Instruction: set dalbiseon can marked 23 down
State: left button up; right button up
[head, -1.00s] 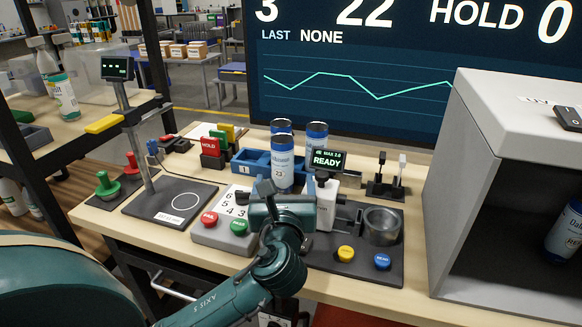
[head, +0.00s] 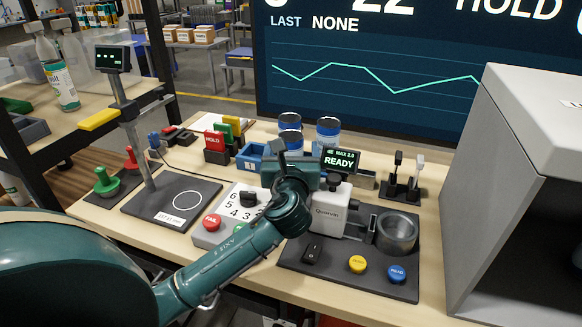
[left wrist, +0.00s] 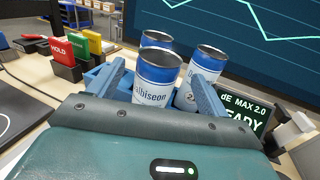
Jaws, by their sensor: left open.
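Three white cans with blue bands stand together at the blue tray (head: 249,157). The front can (head: 291,142) is mostly hidden behind my left gripper (head: 290,160) in the head view. In the left wrist view the front can (left wrist: 158,88) shows part of the name "albiseon"; its number is hidden. My left gripper (left wrist: 160,92) is open, with one finger on each side of this can in the picture. Whether the fingers touch it cannot be told. Another can (left wrist: 203,72) is beside the right finger, and one (left wrist: 156,39) is behind. My right gripper is not in view.
A station with a READY display (head: 340,160) and a metal cup (head: 397,232) stands right of the gripper. Red, yellow and green cards (head: 215,141) stand left. A dark pad with a white circle (head: 187,201) is clear. A grey box (head: 500,190) borders the right.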

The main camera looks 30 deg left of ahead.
aim_at(291, 137)
pick_arm(q)
jog(key=x, duration=0.5)
jog(key=shift+w+a+f, duration=0.1)
jog(key=shift+a, duration=0.1)
jog(key=c, duration=1.4)
